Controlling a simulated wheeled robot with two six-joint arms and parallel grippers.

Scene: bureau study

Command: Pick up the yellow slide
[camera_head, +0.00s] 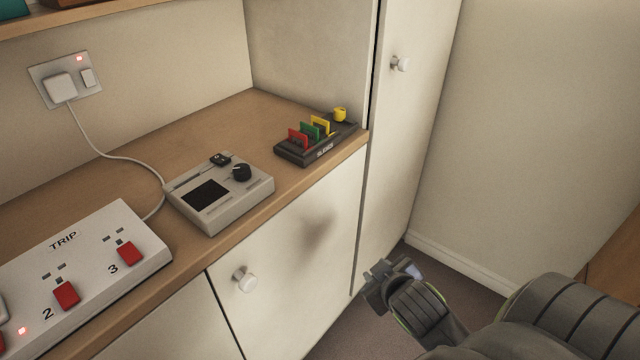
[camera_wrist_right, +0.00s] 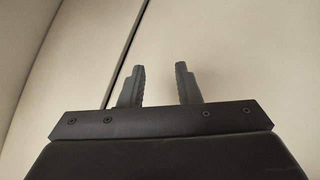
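The yellow slide (camera_head: 321,124) stands upright in a dark slotted holder (camera_head: 300,154) at the right end of the wooden counter. A green slide (camera_head: 310,131) and a red slide (camera_head: 298,138) stand in front of it in the same holder. My right gripper (camera_head: 376,282) is low in front of the cupboard doors, below the counter and apart from the holder. In the right wrist view its two fingers (camera_wrist_right: 160,85) are apart with nothing between them, facing a pale door. My left gripper is not in view.
A small yellow knob-like piece (camera_head: 340,114) sits at the holder's far end. A grey device with a dark screen (camera_head: 222,192) and a white TRIP panel with red switches (camera_head: 88,262) stand on the counter (camera_head: 120,180). Cupboard knobs stick out (camera_head: 244,280). A tall cupboard (camera_head: 405,130) adjoins the counter.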

